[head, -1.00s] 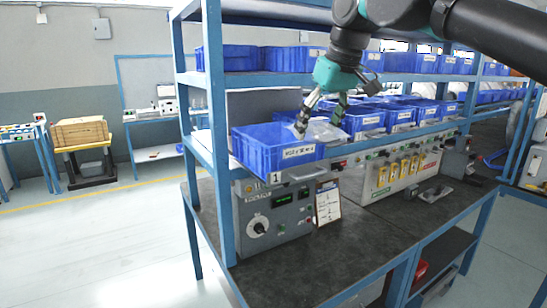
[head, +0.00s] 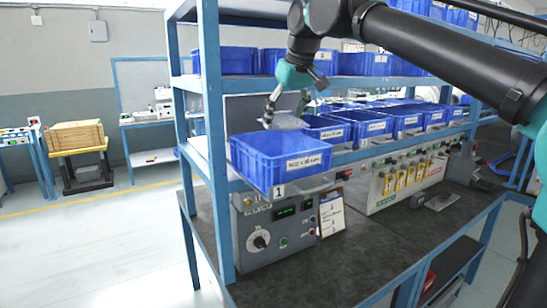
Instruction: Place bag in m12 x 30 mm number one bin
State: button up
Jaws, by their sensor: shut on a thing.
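The blue number one bin (head: 262,168) stands at the left front end of the middle shelf. It has a white label that seems to read M12 x 30 mm and a "1" tag below it. My gripper (head: 286,112) points down at the bin's far rim, in the picture just above it. It is shut on a clear plastic bag (head: 289,122), which shows faintly between the fingers. The bin's far wall and rim overlap the bag's lower part, so I cannot tell whether the bag is over the bin or behind it. The bin's floor is hidden.
More blue bins (head: 372,124) stand in a row to the right on the same shelf. The upper shelf (head: 350,88) with bins is close to my gripper. A blue post (head: 213,120) rises left of the number one bin. Control boxes (head: 265,235) stand on the bench below.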

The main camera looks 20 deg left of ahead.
jog(key=w+a, duration=0.3)
jog(key=a, duration=0.1)
jog(key=shift+w+a, duration=0.2)
jog(key=shift+w, duration=0.15)
notch_tip(320, 180, down, 7)
jog(key=shift+s+d+f, duration=0.15)
jog(key=shift+f, duration=2.35)
jog(key=shift+f, duration=0.1)
jog(key=o, duration=1.7)
jog(key=v, duration=1.2)
